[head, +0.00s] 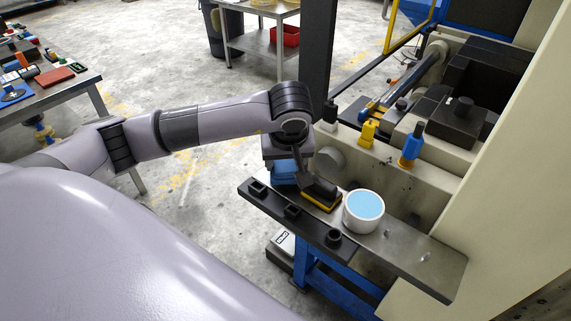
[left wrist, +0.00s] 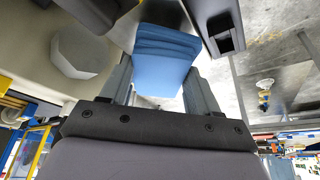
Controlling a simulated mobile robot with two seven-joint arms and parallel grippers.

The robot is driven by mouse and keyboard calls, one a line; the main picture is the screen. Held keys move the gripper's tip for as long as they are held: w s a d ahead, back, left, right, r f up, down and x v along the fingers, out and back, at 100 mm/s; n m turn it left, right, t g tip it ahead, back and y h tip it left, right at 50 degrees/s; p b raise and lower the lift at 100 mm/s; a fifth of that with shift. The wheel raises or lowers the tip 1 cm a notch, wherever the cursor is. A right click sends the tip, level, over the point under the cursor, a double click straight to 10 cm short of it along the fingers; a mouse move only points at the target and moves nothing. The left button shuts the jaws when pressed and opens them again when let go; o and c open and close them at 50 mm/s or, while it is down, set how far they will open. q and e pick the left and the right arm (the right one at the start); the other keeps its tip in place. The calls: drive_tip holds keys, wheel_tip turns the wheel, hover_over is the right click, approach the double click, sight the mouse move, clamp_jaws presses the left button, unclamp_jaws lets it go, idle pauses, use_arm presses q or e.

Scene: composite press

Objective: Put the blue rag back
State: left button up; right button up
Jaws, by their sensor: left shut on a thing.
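The blue rag (head: 285,173) is a folded blue cloth at the far left end of the press ledge. In the left wrist view the rag (left wrist: 167,45) shows as a stack of folds between the two grey fingers. My left gripper (head: 284,161) is shut on it, pointing down. The same gripper (left wrist: 161,83) fills the lower middle of the wrist view. The rag's lower edge is partly hidden behind the black rack, so I cannot tell whether it touches the ledge. My right gripper is not in view.
A black rack (head: 313,228) with square sockets runs along the front of the metal ledge (head: 425,262).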

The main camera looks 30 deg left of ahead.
use_arm(q)
drive_tip(key=shift+f, duration=0.95)
drive_tip(key=shift+f, duration=0.25)
drive_tip(key=o, duration=1.1)
drive_tip(key=shift+r, duration=0.1)
drive_tip(key=shift+r, duration=0.1)
drive_tip(key=shift+r, duration=0.25)
drive_tip(key=v, duration=1.1)
drive_tip(key=shift+s+d+r, duration=0.1)
drive_tip(key=shift+r, duration=0.2)
